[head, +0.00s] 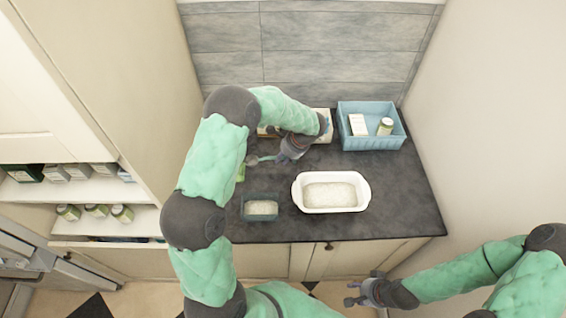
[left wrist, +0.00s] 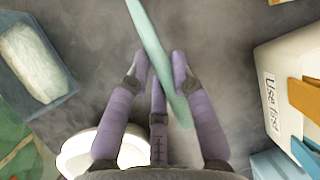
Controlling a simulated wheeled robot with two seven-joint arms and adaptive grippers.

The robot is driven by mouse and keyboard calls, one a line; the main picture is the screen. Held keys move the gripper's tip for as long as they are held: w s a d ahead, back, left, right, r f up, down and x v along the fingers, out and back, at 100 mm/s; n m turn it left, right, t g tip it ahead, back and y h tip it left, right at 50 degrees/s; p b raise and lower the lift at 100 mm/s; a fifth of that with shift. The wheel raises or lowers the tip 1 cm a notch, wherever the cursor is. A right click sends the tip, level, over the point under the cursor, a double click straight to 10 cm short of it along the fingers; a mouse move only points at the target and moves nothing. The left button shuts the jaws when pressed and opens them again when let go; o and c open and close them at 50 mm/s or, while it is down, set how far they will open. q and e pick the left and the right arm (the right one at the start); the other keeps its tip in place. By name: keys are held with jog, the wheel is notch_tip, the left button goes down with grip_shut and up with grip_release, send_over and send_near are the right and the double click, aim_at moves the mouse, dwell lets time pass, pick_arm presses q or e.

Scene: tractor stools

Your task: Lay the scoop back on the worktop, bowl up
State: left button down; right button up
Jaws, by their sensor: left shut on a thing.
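The scoop is pale green; its handle (left wrist: 152,38) runs between the fingers of my left gripper (left wrist: 161,75) in the left wrist view, slanting from the top down to the right. My left gripper (head: 272,158) is shut on this handle. My right gripper (head: 360,289) is open and empty, low in front of the counter.
A white dish (head: 298,196) and a small blue-grey tub (head: 246,211), both with white grains, stand at the front. A blue bin (head: 345,142) holds a box and a jar at back right. A "Use first" container (left wrist: 270,82) stands behind my left gripper. The front right is clear.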

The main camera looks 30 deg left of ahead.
pick_arm(q)
jog(key=shift+w+f, duration=0.15)
jog(key=shift+f, duration=0.15)
jog(key=shift+w+f, duration=0.1)
jog(key=shift+f, duration=1.45)
jog(key=c, duration=1.1)
grip_release()
jog(key=shift+f, duration=0.1)
